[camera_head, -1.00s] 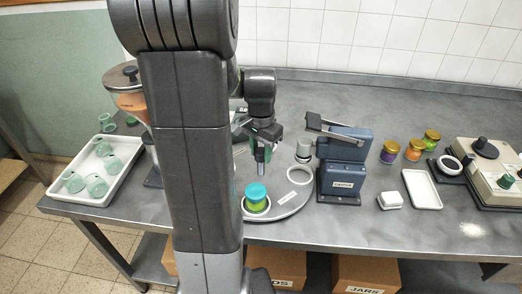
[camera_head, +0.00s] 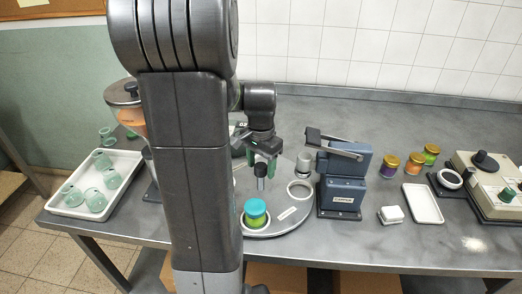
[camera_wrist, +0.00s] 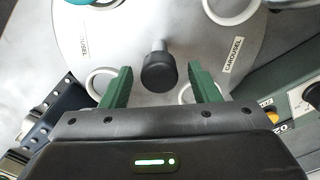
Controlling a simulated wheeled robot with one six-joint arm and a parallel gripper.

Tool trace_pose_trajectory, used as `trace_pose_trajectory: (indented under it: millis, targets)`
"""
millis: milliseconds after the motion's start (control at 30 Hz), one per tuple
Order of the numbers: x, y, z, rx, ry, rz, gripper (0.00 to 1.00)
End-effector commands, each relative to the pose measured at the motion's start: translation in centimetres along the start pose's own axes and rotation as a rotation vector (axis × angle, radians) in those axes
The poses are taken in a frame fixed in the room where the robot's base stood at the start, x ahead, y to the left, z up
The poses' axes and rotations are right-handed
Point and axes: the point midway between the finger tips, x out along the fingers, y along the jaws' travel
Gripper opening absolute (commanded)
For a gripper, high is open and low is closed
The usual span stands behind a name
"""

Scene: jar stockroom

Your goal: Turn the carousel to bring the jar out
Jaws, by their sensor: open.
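The carousel (camera_head: 275,226) is a grey disc on the bench with white ring seats and a central post topped by a black knob (camera_head: 261,170). The jar (camera_head: 256,214), green with a teal lid, stands upright in a seat at the disc's front. A bit of its teal lid shows at the top left edge of the wrist view. My gripper (camera_head: 262,164) is over the disc's middle. In the wrist view, its green fingers (camera_wrist: 160,88) are apart, either side of the black knob (camera_wrist: 159,72); I see no contact.
A blue capping press (camera_head: 342,182) stands close to the disc's right. A white tray of green glass jars (camera_head: 112,200) is at left. Lidded jars (camera_head: 389,166), a white tray (camera_head: 423,203) and a control box (camera_head: 490,180) are at right. My arm hides part of the bench.

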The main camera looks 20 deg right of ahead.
Motion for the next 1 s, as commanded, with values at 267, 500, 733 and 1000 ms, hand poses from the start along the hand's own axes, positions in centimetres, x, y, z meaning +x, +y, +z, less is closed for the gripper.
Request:
trace_pose_trajectory:
  millis: [267, 500, 733, 1000]
  targets:
    - [-5.6, 0.0, -0.1, 0.0, 0.005, -0.004, 0.56]
    - [-10.6, 0.0, -0.1, 0.0, 0.004, -0.003, 0.56]
    - [-13.0, 0.0, 0.0, 0.0, 0.002, -0.001, 0.56]
    - [-13.3, 0.0, 0.0, 0.0, 0.001, -0.001, 0.56]
